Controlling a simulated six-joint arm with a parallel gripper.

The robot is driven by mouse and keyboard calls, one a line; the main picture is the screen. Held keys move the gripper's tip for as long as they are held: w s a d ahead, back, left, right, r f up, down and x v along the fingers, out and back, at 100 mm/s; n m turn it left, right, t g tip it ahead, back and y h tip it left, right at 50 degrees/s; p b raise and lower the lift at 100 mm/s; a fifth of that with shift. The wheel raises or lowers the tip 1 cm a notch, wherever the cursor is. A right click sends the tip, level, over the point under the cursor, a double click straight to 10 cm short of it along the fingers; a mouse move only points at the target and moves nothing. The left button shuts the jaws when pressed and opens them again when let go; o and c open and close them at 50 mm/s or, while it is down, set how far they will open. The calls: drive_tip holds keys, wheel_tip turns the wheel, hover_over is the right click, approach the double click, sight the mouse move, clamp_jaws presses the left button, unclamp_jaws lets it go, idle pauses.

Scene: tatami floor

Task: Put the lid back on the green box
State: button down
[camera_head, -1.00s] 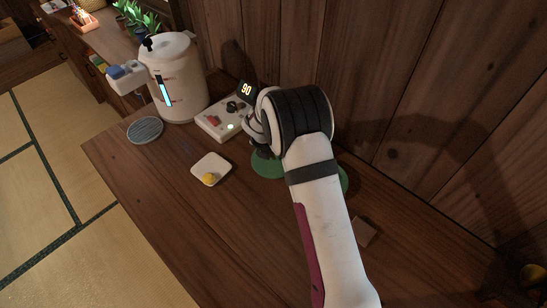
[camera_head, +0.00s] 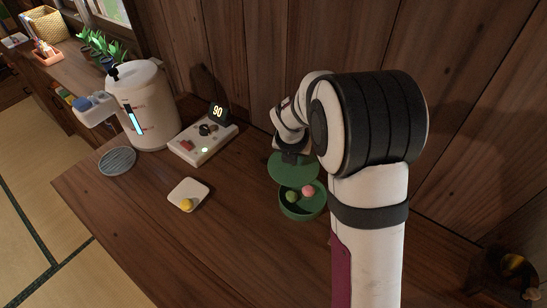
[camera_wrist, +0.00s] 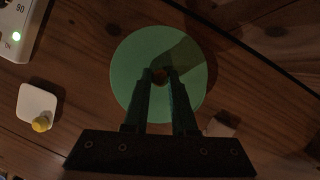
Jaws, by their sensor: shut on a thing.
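The round green lid (camera_head: 290,170) is off the table, with my gripper (camera_head: 291,157) above it. In the wrist view the lid (camera_wrist: 135,70) lies flat below my fingers (camera_wrist: 160,76), which are shut on its small brown knob. The open green box (camera_head: 300,211) stands on the table and holds a green ball (camera_head: 292,196) and a pink ball (camera_head: 308,190). In the head view the lid appears above and behind the box, covering part of its back rim. In the wrist view the lid hides the box.
A white dish (camera_head: 187,194) with a yellow ball (camera_head: 186,204) sits left of the box. A control panel (camera_head: 203,142) reading 90, a white kettle-like pot (camera_head: 148,105) and a grey round coaster (camera_head: 117,161) stand farther left. The wooden wall (camera_head: 250,60) is close behind.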

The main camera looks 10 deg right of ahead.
sight(306, 175)
drive_tip(key=s+d, duration=0.1)
drive_tip(key=s, duration=0.1)
drive_tip(key=s+d, duration=0.1)
drive_tip(key=shift+s+d+f, duration=0.1)
drive_tip(key=shift+s+f, duration=0.05)
drive_tip(key=shift+s, duration=0.2)
drive_tip(key=shift+s+d+f, duration=0.1)
drive_tip(key=shift+s+f, duration=0.15)
drive_tip(key=shift+w+f, duration=0.1)
drive_tip(key=shift+f, duration=2.9)
drive_tip(key=shift+f, duration=0.15)
drive_tip(key=c, duration=0.6)
unclamp_jaws()
drive_tip(key=shift+c, duration=0.2)
drive_tip(key=shift+o, duration=0.2)
drive_tip(key=o, duration=0.4)
drive_tip(key=shift+o, duration=0.2)
